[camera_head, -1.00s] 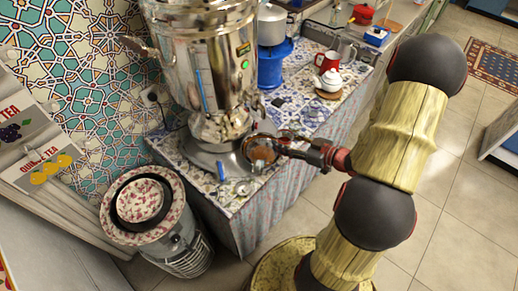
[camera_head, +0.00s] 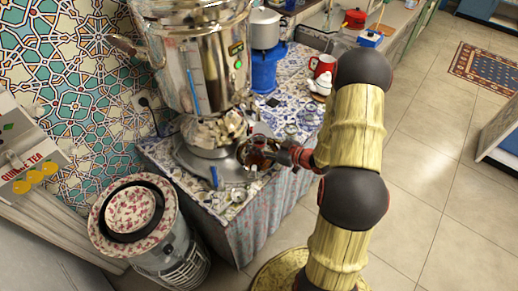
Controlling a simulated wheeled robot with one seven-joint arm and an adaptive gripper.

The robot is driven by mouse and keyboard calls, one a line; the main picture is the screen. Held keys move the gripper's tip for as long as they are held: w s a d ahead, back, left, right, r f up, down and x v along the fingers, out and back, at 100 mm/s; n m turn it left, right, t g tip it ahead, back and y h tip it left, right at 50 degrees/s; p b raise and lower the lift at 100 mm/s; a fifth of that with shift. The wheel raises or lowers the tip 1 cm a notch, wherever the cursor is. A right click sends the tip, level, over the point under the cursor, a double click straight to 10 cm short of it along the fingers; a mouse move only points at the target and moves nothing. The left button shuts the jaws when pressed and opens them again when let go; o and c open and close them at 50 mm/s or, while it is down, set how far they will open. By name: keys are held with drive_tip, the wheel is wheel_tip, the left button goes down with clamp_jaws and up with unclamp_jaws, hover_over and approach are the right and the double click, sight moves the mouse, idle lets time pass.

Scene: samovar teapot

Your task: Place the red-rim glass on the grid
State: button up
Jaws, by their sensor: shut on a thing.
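My gripper (camera_head: 272,153) is at the front right of the samovar (camera_head: 205,60), low over the patterned tabletop. It is shut on a small glass with dark reddish-brown contents (camera_head: 257,157). The glass is small and partly covered by the fingers, so I cannot make out its rim colour or whether its base touches anything. The grey round base of the samovar (camera_head: 195,160) is just left of it. I cannot clearly make out the grid; it may be hidden around the glass and gripper.
Small glassware (camera_head: 291,130) stands just behind my gripper. A white teapot (camera_head: 320,85), a red mug (camera_head: 322,64) and a blue burner with a pot (camera_head: 266,68) are further back. A round heater with a floral plate (camera_head: 130,210) stands on the floor at left.

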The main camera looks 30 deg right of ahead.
drive_tip(key=shift+f, duration=0.7)
drive_tip(key=shift+f, duration=0.2)
drive_tip(key=o, duration=1.3)
drive_tip(key=shift+c, duration=0.2)
drive_tip(key=shift+r, duration=0.15)
